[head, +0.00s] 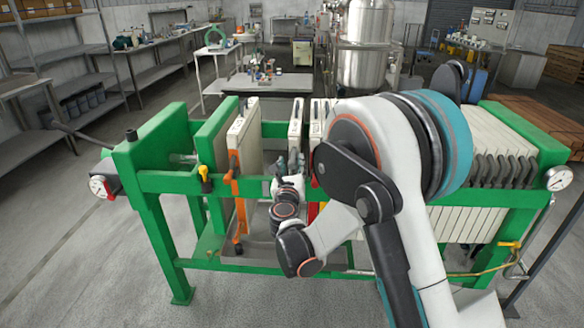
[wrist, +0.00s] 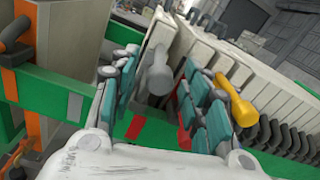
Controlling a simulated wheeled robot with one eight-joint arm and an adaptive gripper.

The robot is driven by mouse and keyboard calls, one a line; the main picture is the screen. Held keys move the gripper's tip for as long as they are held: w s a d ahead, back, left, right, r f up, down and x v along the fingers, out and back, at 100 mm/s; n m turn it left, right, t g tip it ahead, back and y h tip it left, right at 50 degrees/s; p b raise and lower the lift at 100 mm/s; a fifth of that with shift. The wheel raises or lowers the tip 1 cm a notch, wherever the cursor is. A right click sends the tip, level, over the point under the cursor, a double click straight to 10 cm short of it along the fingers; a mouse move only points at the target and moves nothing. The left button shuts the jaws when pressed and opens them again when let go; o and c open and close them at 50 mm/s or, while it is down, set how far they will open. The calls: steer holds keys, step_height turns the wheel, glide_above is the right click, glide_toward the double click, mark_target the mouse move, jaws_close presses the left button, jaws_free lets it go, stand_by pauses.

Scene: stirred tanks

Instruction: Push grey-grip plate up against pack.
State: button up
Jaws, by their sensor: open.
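The grey-grip plate is a pale upright plate (wrist: 158,38) with a rounded grey grip (wrist: 157,76) on its near edge. In the head view a narrow pale plate (head: 296,117), seemingly the same one, stands just beyond my gripper. My gripper (wrist: 160,88) is open at the rail, its finger sets on either side of the grey grip; contact cannot be told. It also shows in the head view (head: 288,164). The pack of pale plates with dark grips (head: 497,132) stands at the right; my arm hides its left part. In the wrist view the pack (wrist: 262,78) is to the right.
An orange-trimmed plate (head: 245,140) stands left of my gripper, with open space between. A yellow grip (wrist: 238,104) lies right of my right fingers, and a red part (wrist: 185,137) shows below between them. The green side rail (head: 165,182) runs along the front.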

steer(key=shift+w, duration=0.8)
steer(key=shift+c, duration=0.6)
jaws_close()
steer(key=shift+d, duration=0.1)
steer(key=shift+d, duration=1.6)
